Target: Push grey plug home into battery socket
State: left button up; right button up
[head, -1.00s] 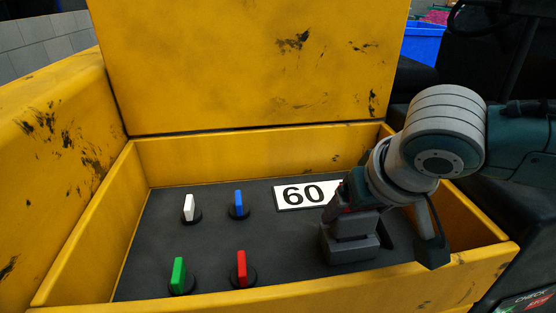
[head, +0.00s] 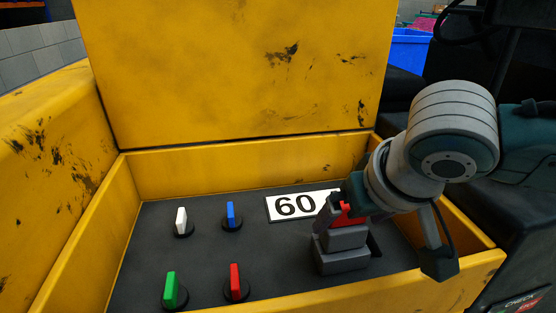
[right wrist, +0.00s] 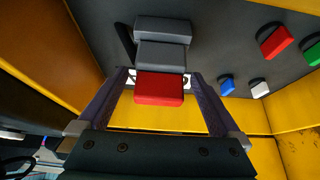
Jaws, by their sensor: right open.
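A grey plug (head: 345,238) with a red top (head: 347,217) stands upright on a wider grey block (head: 340,263), which looks like the battery socket, at the right of the dark panel. I cannot tell how deep the plug sits. My right gripper (head: 342,222) is above it, pointing down, open. In the right wrist view the red top (right wrist: 160,88) lies between the two spread fingers of the right gripper (right wrist: 160,94), with space at its sides. The grey plug (right wrist: 162,56) and the grey block (right wrist: 162,28) show beyond it. My left gripper is not in view.
The dark panel (head: 200,260) lies inside a yellow box (head: 220,178) with raised walls and lid. White (head: 181,221), blue (head: 231,214), green (head: 171,288) and red (head: 235,279) knobs stand at the left. A "60" label (head: 300,204) lies behind the plug.

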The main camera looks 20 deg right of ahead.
jog(key=p+v, duration=0.1)
jog(key=v, duration=0.5)
jog(key=shift+r, duration=0.3)
jog(key=shift+s, duration=0.15)
